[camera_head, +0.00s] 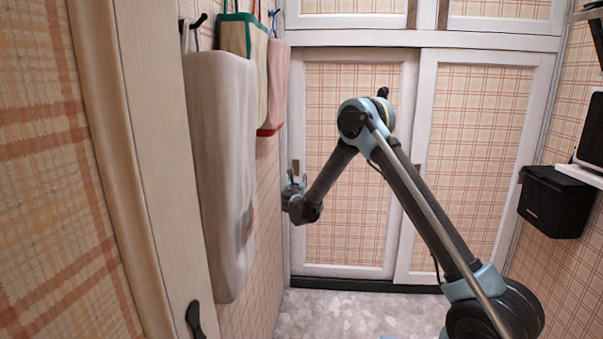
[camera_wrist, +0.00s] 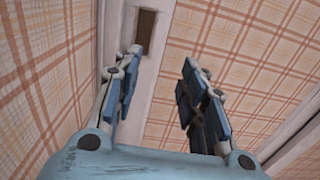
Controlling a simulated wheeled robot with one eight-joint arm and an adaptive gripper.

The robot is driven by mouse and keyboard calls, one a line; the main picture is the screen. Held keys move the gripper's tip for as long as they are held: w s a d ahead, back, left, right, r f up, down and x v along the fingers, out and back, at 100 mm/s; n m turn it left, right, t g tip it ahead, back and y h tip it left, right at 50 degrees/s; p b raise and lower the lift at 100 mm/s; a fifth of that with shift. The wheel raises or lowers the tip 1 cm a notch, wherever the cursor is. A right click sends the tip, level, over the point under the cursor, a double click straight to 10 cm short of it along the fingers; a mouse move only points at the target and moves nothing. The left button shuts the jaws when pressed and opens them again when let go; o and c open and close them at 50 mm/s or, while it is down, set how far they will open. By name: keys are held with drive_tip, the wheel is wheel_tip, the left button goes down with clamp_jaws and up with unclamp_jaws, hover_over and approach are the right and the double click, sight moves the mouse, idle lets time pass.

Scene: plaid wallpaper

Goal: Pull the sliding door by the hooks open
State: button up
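The sliding door by the hooks (camera_head: 345,220) is the left of two white-framed plaid doors at the back. It stands against the left side wall and looks closed. Its brown recessed handle (camera_head: 296,167) is on its left frame, and the handle also shows at the top of the wrist view (camera_wrist: 147,24). My gripper (camera_head: 292,187) is at that left frame, just below the handle in the head view. In the wrist view my gripper (camera_wrist: 160,70) is open, with nothing between its fingers. I cannot tell whether a finger touches the door.
Cloth bags (camera_head: 222,170) hang from black hooks (camera_head: 199,21) on the left wall, close to my gripper's side. The right sliding door (camera_head: 478,160) is beside the left one. A black box (camera_head: 553,202) is mounted on the right wall. The visible floor (camera_head: 350,312) is clear.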

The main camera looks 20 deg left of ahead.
approach(301, 168)
drive_tip(key=x, duration=0.8)
drive_tip(key=shift+w+d+r, duration=0.1)
clamp_jaws()
